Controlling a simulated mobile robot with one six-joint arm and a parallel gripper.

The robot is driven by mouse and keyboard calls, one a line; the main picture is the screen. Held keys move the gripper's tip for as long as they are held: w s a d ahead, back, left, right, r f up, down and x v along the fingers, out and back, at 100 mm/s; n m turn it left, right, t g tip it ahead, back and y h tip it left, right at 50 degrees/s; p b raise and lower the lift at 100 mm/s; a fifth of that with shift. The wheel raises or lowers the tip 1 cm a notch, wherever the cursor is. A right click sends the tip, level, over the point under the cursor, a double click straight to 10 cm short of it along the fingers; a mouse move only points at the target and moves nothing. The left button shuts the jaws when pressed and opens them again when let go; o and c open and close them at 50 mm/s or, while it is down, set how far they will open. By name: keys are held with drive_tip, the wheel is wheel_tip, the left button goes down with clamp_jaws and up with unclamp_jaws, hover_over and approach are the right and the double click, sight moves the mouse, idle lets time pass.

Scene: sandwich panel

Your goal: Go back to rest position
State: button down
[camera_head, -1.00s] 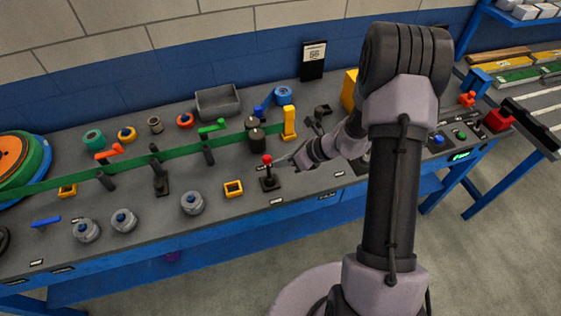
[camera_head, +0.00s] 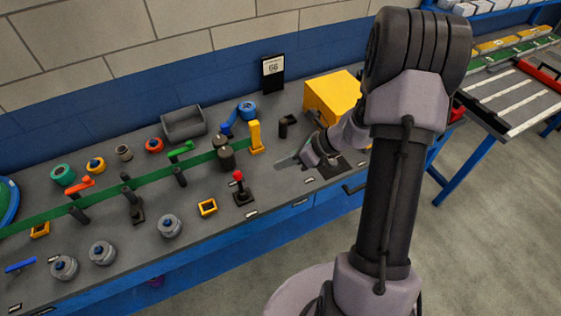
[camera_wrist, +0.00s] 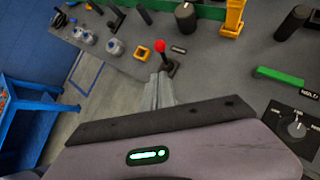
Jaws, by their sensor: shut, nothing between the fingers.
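My gripper (camera_head: 287,161) is over the workbench (camera_head: 275,220), right of the red-topped joystick (camera_head: 240,188), apart from it in the head view. In the wrist view its fingers (camera_wrist: 158,92) are together with nothing between them. The joystick (camera_wrist: 161,50) shows just beyond the fingertips there. My arm covers part of the bench's right side in the head view.
A yellow box (camera_head: 328,97) and a yellow upright block (camera_head: 255,138) stand near my gripper. A green strip (camera_head: 100,200) runs left along the bench. Several knobs and levers crowd the left side. Open floor (camera_head: 480,230) lies at the right.

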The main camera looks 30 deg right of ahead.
drive_tip(key=s+a+r+n+g+h+b, duration=0.1)
drive_tip(key=s+a+r+n+g+b, duration=0.15)
drive_tip(key=a+r+n+b, duration=0.45)
drive_tip(key=s+a+n+t+h+b, duration=0.1)
drive_tip(key=s+a+n+h+b, duration=0.1)
drive_tip(key=s+n, duration=0.7)
drive_tip(key=s+a+r+n+t+h+b, duration=0.1)
drive_tip(key=s+a+n+t+h+b, duration=0.1)
drive_tip(key=s+a+n+b, duration=0.3)
drive_tip(key=s+n, duration=0.3)
drive_tip(key=s, duration=0.1)
drive_tip(key=shift+r+n, duration=0.3)
drive_tip(key=shift+n, duration=0.1)
